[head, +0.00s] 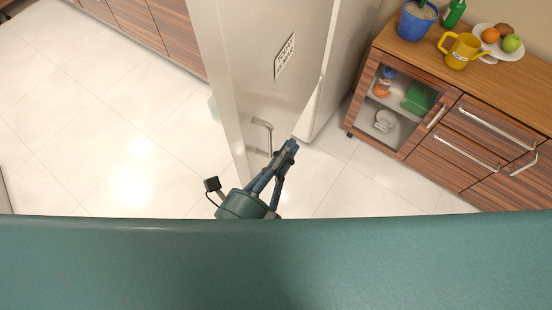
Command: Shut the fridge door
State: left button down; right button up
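The fridge door (235,65) is a pale grey panel in the upper middle of the head view. It stands open, at an angle to the fridge body (345,60) to its right. A note with writing (285,56) is on the door, and a metal bar handle (264,137) is near its lower part. My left gripper (290,148) is in front of the door, just right of and below the handle. Its blue fingers meet at the tips, with nothing seen between them. I cannot tell whether it touches the door. My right gripper is out of view.
A wooden cabinet (440,165) with a glass door and drawers stands at the right. On it are a blue pot (416,24), a yellow watering can (459,52) and a plate of fruit (519,52). Tiled floor (110,120) at the left is clear.

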pick_arm(q)
jog(key=w+a+p, duration=0.2)
jog(key=w, duration=0.1)
jog(key=shift+f+p, duration=0.1)
jog(key=shift+p, duration=0.25)
jog(key=shift+d, duration=0.1)
